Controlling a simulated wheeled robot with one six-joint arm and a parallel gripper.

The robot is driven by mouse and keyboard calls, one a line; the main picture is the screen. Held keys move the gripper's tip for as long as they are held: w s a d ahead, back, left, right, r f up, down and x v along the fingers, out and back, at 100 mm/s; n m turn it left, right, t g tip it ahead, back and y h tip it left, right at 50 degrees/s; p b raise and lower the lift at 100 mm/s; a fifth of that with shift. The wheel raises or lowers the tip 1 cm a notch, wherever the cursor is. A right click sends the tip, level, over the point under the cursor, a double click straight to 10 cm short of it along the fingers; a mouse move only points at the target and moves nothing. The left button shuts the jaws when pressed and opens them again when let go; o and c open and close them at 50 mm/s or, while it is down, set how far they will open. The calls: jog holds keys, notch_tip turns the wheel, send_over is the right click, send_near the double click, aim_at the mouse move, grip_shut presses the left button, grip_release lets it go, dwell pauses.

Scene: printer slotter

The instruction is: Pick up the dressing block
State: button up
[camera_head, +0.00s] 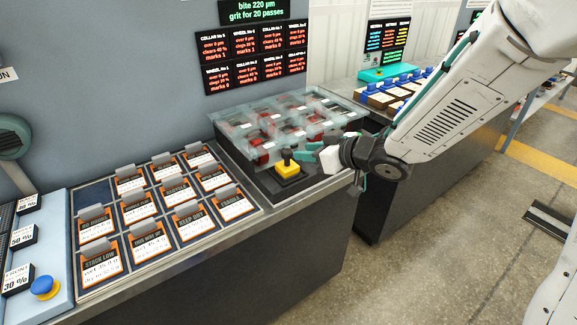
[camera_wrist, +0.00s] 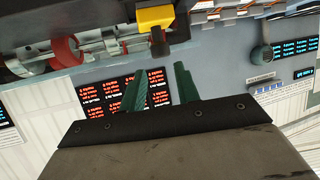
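The dressing block appears to be the yellow block (camera_head: 287,169) with a dark upright knob. It sits on a black base on the counter, in front of the glass-covered unit. In the wrist view the yellow block (camera_wrist: 155,17) is at the top edge, its dark knob pointing down in the picture. My gripper (camera_head: 301,154) is just right of the knob in the head view. In the wrist view my gripper (camera_wrist: 160,72) has its two green fingers apart with nothing between them. The knob lies just beyond the fingertips, roughly in line with the gap.
A glass-covered unit (camera_head: 290,115) with red rollers stands right behind the block. A tray of orange-edged cards (camera_head: 150,205) lies to the left. A blue panel with a blue button (camera_head: 45,287) is at far left. Red-lettered displays (camera_head: 255,55) hang on the wall.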

aim_at(287, 150)
jog(key=x, duration=0.7)
jog(key=shift+w+a+f, duration=0.1)
jog(key=shift+a+f, duration=0.1)
jog(key=shift+f, duration=0.25)
grip_shut()
